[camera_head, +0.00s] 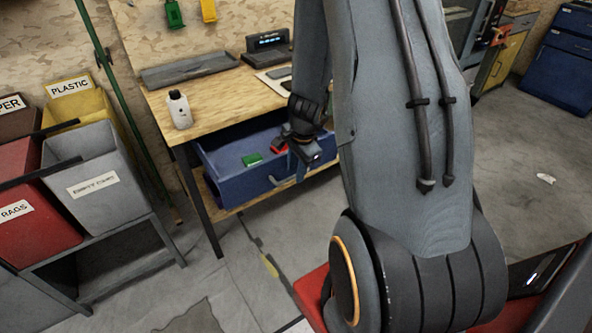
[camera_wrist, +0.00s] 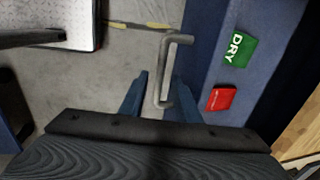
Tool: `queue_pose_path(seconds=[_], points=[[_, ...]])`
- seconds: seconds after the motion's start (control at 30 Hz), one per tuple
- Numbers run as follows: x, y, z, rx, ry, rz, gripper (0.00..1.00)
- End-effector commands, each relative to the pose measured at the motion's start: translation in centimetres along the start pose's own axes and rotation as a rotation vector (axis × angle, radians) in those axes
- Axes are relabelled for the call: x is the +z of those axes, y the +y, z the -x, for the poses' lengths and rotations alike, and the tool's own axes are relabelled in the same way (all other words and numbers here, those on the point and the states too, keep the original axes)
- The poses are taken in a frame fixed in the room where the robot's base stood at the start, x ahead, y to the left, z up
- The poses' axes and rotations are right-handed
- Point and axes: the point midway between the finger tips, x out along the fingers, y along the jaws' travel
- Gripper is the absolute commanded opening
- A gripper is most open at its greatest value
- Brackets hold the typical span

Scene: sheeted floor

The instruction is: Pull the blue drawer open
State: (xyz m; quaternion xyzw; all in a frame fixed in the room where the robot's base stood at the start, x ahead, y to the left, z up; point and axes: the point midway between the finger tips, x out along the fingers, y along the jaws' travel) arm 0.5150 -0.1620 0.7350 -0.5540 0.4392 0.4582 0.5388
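The blue drawer (camera_head: 243,182) sits under the wooden workbench and stands out from it, with its inside showing. A green block (camera_head: 252,160) and a red block (camera_head: 279,146) lie in it. In the wrist view the green block reads "DRY" (camera_wrist: 240,48), and the red block (camera_wrist: 221,97) lies nearer. My gripper (camera_head: 298,172) is at the drawer front. In the wrist view its two blue fingers (camera_wrist: 162,77) are apart, with the grey bar handle (camera_wrist: 172,45) between them. Gaps show beside the bar, so the fingers look open around it. The arm hides the drawer's right end.
The workbench (camera_head: 218,92) holds a white bottle (camera_head: 179,109), a grey tray (camera_head: 190,69) and a dark device (camera_head: 268,48). Labelled bins (camera_head: 92,170) stand at left. The floor (camera_head: 270,225) before the drawer is mostly clear.

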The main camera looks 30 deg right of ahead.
Motion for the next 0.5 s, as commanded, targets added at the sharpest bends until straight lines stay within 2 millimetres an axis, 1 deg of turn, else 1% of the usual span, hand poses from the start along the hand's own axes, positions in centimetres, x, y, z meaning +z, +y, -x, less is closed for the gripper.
queue_pose_path(seconds=[0.03,0.3,0.4,0.5], points=[[0.0,0.0,0.8,-0.001,0.0,0.0,0.29],[-0.1,0.0,5.1,-0.002,0.001,0.001,0.29],[0.0,-0.1,6.3,-0.003,0.001,0.0,0.29],[0.0,0.0,7.0,-0.001,0.001,0.0,0.29]])
